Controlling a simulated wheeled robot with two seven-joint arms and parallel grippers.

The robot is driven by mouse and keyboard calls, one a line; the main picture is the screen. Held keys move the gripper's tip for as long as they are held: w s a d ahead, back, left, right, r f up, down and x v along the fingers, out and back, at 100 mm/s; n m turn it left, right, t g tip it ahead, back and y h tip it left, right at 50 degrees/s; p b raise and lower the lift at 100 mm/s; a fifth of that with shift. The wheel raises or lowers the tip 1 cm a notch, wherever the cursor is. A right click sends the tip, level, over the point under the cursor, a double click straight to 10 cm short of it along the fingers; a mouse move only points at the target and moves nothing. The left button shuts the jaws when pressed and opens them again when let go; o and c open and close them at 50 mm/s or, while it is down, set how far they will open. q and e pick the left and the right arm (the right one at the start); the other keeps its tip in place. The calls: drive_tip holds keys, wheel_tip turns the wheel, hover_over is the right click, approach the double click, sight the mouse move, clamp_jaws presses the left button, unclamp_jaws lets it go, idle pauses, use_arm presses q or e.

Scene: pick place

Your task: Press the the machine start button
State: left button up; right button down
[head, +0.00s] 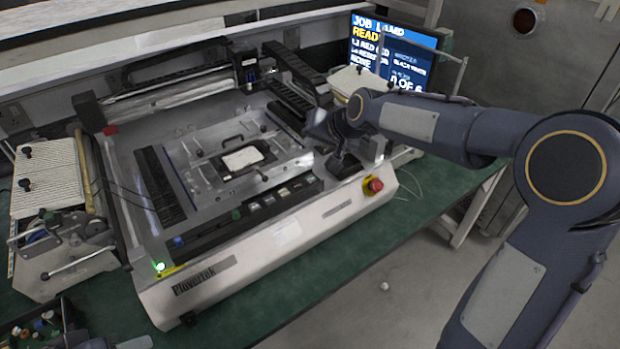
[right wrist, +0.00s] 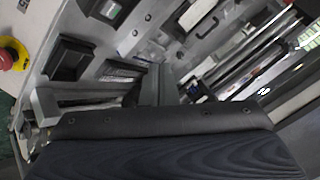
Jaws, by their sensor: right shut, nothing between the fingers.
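The machine (head: 300,228) is a large pale unit labelled "Plovertek" on a green bench. A lit green light or button (head: 160,266) is at its front left corner. I cannot tell which is the start button. A red emergency-stop knob on a yellow base (head: 375,185) is at the front right; it also shows in the right wrist view (right wrist: 12,56). My right gripper (head: 343,164) is shut and empty, over the machine's right end, left of the red knob.
A screen (head: 392,52) reading "READY" stands behind the machine. A framed tray with a white pad (head: 243,159) lies mid-machine. A ribbed pale unit (head: 48,180) is at the left, a bin of small parts (head: 40,330) at the lower left. Green bench (head: 300,310) is clear in front.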

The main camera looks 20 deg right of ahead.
drive_tip(key=b, duration=0.7)
hover_over(314, 183)
drive_tip(key=shift+a+f, duration=0.1)
drive_tip(key=shift+f, duration=4.2)
drive_tip(key=shift+f, duration=0.1)
drive_tip(key=shift+f, duration=0.3)
drive_tip(key=shift+f+b, duration=0.4)
drive_tip(key=shift+b, duration=0.2)
drive_tip(key=shift+r+p, duration=0.7)
drive_tip(key=shift+r, duration=0.1)
drive_tip(key=shift+r, duration=0.15)
